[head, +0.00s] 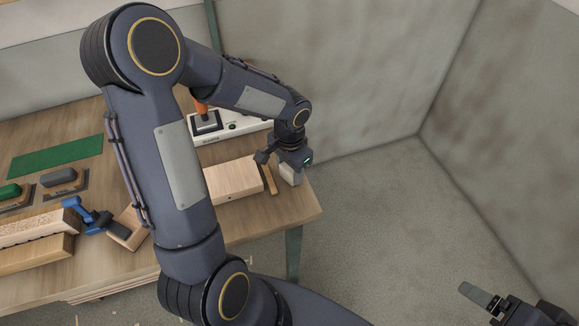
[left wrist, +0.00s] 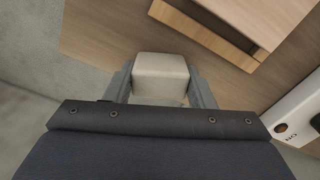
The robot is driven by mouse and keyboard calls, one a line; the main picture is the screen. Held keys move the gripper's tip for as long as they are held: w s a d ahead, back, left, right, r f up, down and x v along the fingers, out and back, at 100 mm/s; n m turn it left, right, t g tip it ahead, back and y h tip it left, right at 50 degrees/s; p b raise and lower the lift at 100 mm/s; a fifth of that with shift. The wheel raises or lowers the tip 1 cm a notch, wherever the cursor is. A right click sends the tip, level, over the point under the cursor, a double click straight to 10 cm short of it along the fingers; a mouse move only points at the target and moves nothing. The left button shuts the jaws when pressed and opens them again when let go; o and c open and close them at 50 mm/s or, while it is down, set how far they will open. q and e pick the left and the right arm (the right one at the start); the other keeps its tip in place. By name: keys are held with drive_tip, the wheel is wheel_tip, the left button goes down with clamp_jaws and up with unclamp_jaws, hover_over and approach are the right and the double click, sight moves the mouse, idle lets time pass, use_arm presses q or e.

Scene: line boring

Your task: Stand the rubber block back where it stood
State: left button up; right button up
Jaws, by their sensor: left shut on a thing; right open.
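The rubber block (head: 291,175) is a pale grey-white block at the right end of the workbench. In the left wrist view the block (left wrist: 160,75) sits between my two fingers. My left gripper (head: 283,163) is shut on it from above. I cannot tell whether its underside touches the bench top. My right gripper (head: 483,298) is open and empty at the lower right, away from the bench and over the floor.
A thick wooden board (head: 233,179) and a thin wooden strip (head: 269,178) lie just left of the block. A blue clamp-like tool (head: 88,214), green mat (head: 57,156) and sanding blocks lie left. The bench edge is close by.

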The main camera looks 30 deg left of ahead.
use_arm(q)
drive_tip(key=shift+f, duration=0.1)
drive_tip(key=o, duration=0.6)
drive_tip(key=shift+f, duration=0.1)
drive_tip(key=o, duration=0.5)
wheel_tip(320, 180, up, 12)
drive_tip(key=s+d+r+n+t+h, duration=0.1)
drive_tip(key=s+t, duration=0.1)
drive_tip(key=s, duration=0.3)
drive_tip(key=s+d+r+n+t+h, duration=0.1)
drive_tip(key=s+n, duration=0.1)
drive_tip(key=s, duration=0.4)
drive_tip(key=s+d+r+n+t+h, duration=0.1)
drive_tip(key=s+d+n+t, duration=0.1)
drive_tip(key=s, duration=0.4)
drive_tip(key=shift+d+r+t+h, duration=0.1)
drive_tip(key=shift+t+h, duration=0.2)
drive_tip(key=shift+h, duration=0.1)
